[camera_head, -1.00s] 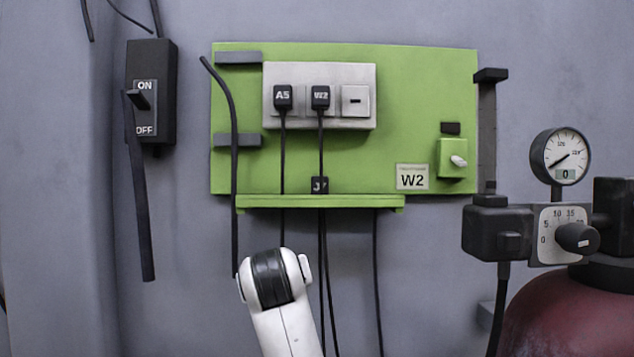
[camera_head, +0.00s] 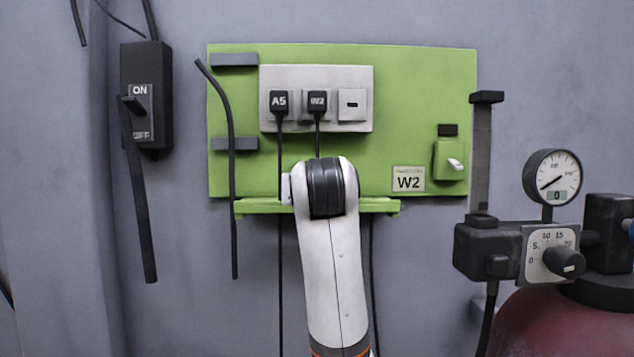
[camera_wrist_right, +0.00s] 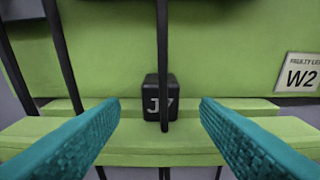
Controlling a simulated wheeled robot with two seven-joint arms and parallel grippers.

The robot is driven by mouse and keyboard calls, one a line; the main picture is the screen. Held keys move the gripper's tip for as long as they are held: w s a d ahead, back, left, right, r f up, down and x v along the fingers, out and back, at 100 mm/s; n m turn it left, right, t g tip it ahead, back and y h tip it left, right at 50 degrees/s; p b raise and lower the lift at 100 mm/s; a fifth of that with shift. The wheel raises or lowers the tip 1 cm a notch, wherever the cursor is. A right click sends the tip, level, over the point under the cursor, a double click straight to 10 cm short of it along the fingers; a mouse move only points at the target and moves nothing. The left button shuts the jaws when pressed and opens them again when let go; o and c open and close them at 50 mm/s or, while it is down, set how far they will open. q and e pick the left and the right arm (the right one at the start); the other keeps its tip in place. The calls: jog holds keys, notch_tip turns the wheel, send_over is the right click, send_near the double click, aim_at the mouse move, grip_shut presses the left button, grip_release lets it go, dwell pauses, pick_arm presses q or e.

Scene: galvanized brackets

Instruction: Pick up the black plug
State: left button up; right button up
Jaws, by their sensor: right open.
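A black plug marked J7 (camera_wrist_right: 152,88) stands upright on the green ledge (camera_wrist_right: 60,108) in the right wrist view. A dark cable runs up in front of it. My right gripper (camera_wrist_right: 160,105) is open, its two teal fingers to either side of the plug with gaps on both sides. In the head view my white right arm hides the J7 plug and the gripper. Two other black plugs, A5 (camera_head: 279,104) and W2 (camera_head: 317,103), sit in the grey socket strip (camera_head: 335,77). My left gripper is not in view.
The green panel (camera_head: 420,110) carries a W2 label (camera_head: 408,179) and a small switch (camera_head: 449,160). A black ON/OFF switch box (camera_head: 147,70) is at left. A gauge (camera_head: 552,178) and regulator above a red cylinder (camera_head: 560,320) stand at right. Cables hang below the ledge.

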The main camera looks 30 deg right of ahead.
jog(key=p+x, duration=0.2)
jog(key=x, duration=0.2)
jog(key=shift+a, duration=0.1)
jog(key=shift+w+d+f, duration=0.2)
jog(key=shift+d+f, duration=0.05)
jog(key=shift+d, duration=0.05)
jog(key=shift+a, duration=0.1)
jog(key=shift+c, duration=0.2)
jog(key=shift+c, duration=1.4)
jog(key=c, duration=0.7)
